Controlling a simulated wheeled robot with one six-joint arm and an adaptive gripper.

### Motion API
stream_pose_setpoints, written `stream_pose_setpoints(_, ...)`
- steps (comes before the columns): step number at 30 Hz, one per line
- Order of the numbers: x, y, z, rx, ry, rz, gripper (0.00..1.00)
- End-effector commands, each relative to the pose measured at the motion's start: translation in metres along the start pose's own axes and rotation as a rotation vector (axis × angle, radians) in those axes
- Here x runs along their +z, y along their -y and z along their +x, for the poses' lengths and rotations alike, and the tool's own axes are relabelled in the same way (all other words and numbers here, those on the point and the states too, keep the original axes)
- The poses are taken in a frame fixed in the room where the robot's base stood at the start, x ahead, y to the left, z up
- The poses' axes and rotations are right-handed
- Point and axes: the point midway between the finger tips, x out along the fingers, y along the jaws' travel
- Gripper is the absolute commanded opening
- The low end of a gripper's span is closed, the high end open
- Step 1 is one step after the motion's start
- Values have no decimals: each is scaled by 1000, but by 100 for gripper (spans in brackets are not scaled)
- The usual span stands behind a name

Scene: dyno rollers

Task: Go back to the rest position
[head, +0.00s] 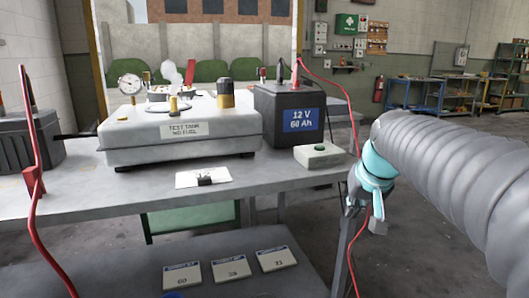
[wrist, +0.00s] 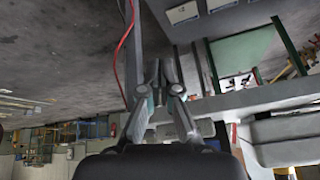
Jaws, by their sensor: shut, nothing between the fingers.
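My gripper (wrist: 162,72) is shut and empty in the wrist view, its fingertips together. In the head view my gripper (head: 352,205) hangs at the right end of the workbench (head: 290,187), partly hidden by my arm's teal wrist joint. It appears to hold nothing. The wrist view looks upside down, with the bench parts and floor around the fingers.
A red cable (head: 330,80) runs from the battery down near my gripper. Labelled cards (head: 230,268) lie on the lower shelf. Floor is open at right.

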Motion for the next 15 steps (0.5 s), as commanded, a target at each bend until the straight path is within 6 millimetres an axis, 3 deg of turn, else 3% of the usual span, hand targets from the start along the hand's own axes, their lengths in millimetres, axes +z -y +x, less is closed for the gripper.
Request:
stream_pose_setpoints(1, 28, 1, 2, 12, 15, 3, 0)
stream_pose_setpoints(9, 167, 0, 17, 64, 78, -16, 0)
stream_pose_setpoints(12, 207, 0, 20, 70, 85, -44, 0)
stream_pose_setpoints(15, 234, 2, 19, 70, 78, -67, 0)
